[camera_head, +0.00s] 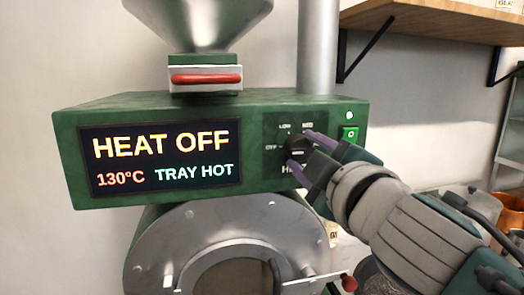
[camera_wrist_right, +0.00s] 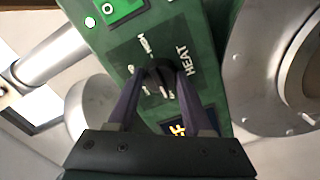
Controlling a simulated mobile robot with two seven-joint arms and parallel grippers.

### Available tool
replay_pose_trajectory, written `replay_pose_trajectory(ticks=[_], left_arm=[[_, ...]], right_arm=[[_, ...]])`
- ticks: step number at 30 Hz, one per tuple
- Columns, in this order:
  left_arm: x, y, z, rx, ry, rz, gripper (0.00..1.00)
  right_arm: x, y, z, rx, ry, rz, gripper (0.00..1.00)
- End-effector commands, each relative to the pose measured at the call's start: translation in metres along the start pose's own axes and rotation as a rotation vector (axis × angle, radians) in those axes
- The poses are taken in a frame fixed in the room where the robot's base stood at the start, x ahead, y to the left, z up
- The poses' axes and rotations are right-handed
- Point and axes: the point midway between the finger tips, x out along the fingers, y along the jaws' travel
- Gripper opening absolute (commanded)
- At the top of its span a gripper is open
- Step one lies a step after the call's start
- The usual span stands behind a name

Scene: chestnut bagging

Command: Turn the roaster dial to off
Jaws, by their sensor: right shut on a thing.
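The green roaster (camera_head: 90,120) has a front panel with a black heat dial (camera_head: 297,146) near its right end. Labels OFF, LOW and MED show around the dial, with HEAT partly hidden below it. The display (camera_head: 160,158) reads HEAT OFF, 130°C, TRAY HOT. My right gripper (camera_head: 300,150) reaches in from the right and is shut on the dial, one finger above and one below. In the right wrist view the dial (camera_wrist_right: 157,80) sits between the purple fingers. The dial's exact pointer direction is hard to tell. My left gripper is not in view.
A green switch (camera_head: 349,133) with a lit lamp above it is right of the dial. A hopper with a red handle (camera_head: 205,79) stands on top. A round metal drum front (camera_head: 235,235) is below. A wooden shelf (camera_head: 430,22) hangs at upper right, with copper-coloured ware (camera_head: 507,218) at right.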

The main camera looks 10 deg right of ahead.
Motion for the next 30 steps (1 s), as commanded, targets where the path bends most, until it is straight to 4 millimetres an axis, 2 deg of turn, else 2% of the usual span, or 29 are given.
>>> replay_pose_trajectory(ticks=[16, 17, 24, 30], left_arm=[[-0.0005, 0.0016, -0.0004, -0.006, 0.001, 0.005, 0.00], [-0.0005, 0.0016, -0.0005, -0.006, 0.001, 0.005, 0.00], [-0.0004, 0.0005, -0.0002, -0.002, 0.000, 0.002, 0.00], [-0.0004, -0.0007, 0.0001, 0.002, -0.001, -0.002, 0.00]], right_arm=[[0.0000, -0.0001, -0.0010, -0.031, 0.003, 0.000, 0.00], [0.0000, -0.0001, -0.0009, -0.031, 0.003, 0.000, 0.51], [0.0000, -0.0001, -0.0005, -0.028, 0.002, 0.000, 0.78], [0.0000, -0.0001, -0.0003, -0.027, 0.001, 0.000, 0.80]])
